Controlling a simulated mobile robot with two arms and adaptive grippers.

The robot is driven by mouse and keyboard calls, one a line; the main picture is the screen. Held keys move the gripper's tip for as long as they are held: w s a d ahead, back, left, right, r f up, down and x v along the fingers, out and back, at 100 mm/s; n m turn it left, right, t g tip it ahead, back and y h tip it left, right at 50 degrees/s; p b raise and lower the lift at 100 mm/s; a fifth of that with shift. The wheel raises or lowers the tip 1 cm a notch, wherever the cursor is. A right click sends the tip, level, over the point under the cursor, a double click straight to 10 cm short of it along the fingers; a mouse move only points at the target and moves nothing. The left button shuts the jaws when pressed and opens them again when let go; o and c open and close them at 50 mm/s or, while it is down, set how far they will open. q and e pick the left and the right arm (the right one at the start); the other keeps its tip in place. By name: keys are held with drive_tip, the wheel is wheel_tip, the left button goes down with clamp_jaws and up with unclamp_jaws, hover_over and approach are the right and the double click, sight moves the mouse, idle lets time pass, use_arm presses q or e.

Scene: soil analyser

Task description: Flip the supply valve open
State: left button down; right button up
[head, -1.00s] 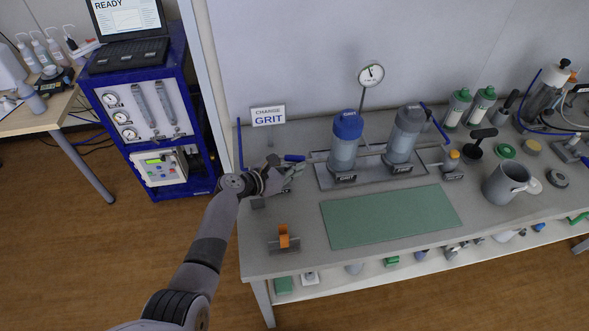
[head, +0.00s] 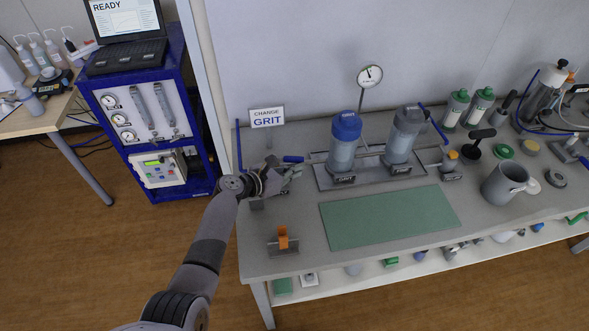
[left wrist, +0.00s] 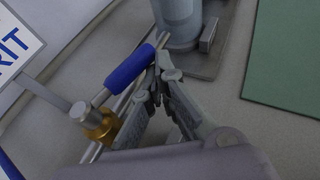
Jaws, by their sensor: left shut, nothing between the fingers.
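The supply valve appears to be the one with a blue lever handle (head: 293,159) on the pipe left of the blue-capped GRIT canister (head: 346,140). In the left wrist view the blue handle (left wrist: 130,68) lies roughly along the metal pipe, and its brass body (left wrist: 101,122) shows at lower left. My left gripper (head: 294,171) is shut and empty, just in front of the handle. In the left wrist view its fingertips (left wrist: 162,70) are close beside the handle's canister-side end; I cannot tell whether they touch it. My right gripper is not in view.
A CHANGE GRIT sign (head: 267,117) stands behind the gripper. A grey canister (head: 405,135) and another blue lever (head: 438,131) are further right. A green mat (head: 390,217) lies in front. An orange clip on a stand (head: 283,240) sits near the bench's front left.

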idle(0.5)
use_arm(q)
drive_tip(key=v, duration=1.2)
